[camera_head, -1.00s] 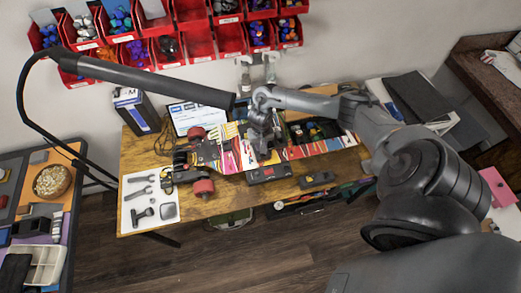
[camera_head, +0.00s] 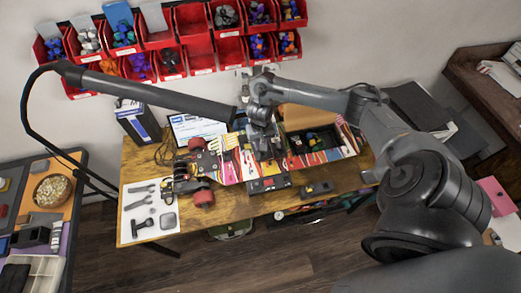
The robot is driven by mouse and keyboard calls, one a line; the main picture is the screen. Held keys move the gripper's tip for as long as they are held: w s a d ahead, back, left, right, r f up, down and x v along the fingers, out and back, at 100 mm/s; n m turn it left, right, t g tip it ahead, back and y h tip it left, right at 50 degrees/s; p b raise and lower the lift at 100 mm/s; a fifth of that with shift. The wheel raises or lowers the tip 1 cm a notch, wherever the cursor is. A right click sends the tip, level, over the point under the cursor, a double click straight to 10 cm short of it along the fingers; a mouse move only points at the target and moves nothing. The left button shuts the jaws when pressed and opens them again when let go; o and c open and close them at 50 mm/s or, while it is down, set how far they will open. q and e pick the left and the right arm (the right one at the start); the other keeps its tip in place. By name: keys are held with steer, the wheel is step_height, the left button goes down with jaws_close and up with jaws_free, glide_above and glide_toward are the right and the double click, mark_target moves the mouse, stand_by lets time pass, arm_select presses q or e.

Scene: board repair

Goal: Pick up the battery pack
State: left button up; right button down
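A dark box with red markings (camera_head: 268,185) sits at the front edge of the wooden table, below my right gripper. A smaller dark block with a yellow mark (camera_head: 317,188) lies to its right. I cannot tell for certain which of them is the battery pack. The long skateboard-like board (camera_head: 231,167) with dark red wheels lies across the table behind them. My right gripper (camera_head: 265,153) points down over the middle of the board. Its fingers are too small and dark to show whether they are open. My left gripper is not in view.
A white mat with tools (camera_head: 134,208) lies at the table's left end. A black lamp arm (camera_head: 150,88) reaches across from the left. Red wall bins (camera_head: 197,50) hang behind. An open case (camera_head: 310,138) stands right of my gripper. Bare wood (camera_head: 233,206) shows at the front.

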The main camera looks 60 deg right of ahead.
step_height(320, 180, up, 19)
steer(key=p, duration=0.5)
steer(key=shift+f, duration=0.15)
stand_by(0.4)
